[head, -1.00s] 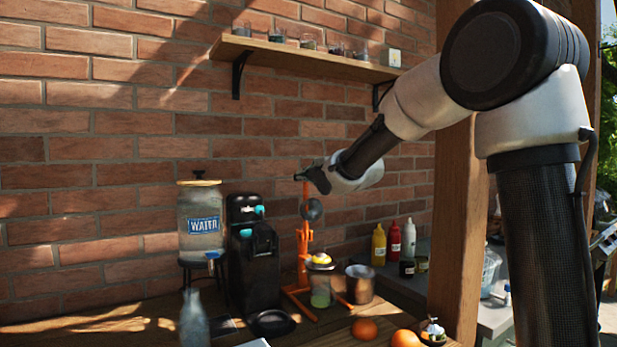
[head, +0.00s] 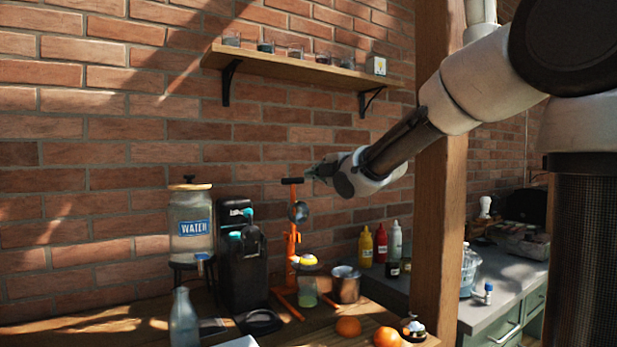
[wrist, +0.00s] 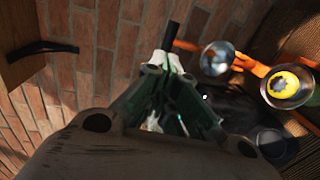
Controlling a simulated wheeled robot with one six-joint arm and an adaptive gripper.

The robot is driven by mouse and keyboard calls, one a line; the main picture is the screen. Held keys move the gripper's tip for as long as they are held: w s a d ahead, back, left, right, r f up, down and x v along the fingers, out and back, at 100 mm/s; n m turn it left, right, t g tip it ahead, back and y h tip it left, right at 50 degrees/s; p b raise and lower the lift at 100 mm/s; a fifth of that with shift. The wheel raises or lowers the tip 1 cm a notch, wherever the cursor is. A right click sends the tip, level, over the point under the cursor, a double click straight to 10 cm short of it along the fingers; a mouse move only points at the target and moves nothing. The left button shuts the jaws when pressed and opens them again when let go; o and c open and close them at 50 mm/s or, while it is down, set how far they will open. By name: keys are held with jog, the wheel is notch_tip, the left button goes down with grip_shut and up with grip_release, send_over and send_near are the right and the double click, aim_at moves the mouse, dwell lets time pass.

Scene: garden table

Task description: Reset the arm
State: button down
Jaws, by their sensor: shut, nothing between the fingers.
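My gripper (head: 314,172) is at the end of my raised arm, in front of the brick wall. It is shut and empty, close to the right of the black handle at the top of the orange juice press (head: 292,230). In the wrist view my gripper's fingers (wrist: 170,62) come together, with the dark handle end just beyond them. I cannot tell whether they touch it. The press's metal cup (wrist: 216,58) and a yellow-topped piece (wrist: 287,83) show to the right in the wrist view.
A wooden shelf (head: 300,68) with small jars hangs above my arm. A wooden post (head: 438,240) rises behind my arm.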

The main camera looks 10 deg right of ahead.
jog(key=s+d+f+m+g+h, duration=0.2)
jog(key=s+d+f+m+g, duration=0.1)
jog(key=s+d+f+m, duration=0.25)
jog(key=s+d+f+m+g+h, duration=0.2)
jog(key=s+f+m+g+h, duration=0.15)
jog(key=f+m, duration=0.4)
jog(key=s+d+f+m+g, duration=0.1)
jog(key=s+d+f+m, duration=0.1)
jog(key=s, duration=0.7)
jog(key=s+d+f+m+g, duration=0.2)
jog(key=s+f+m, duration=0.1)
jog(key=s, duration=0.7)
jog(key=s+d+f+m+g, duration=0.2)
jog(key=s+f+m, duration=0.1)
jog(key=s, duration=0.7)
jog(key=shift+d+m, duration=0.3)
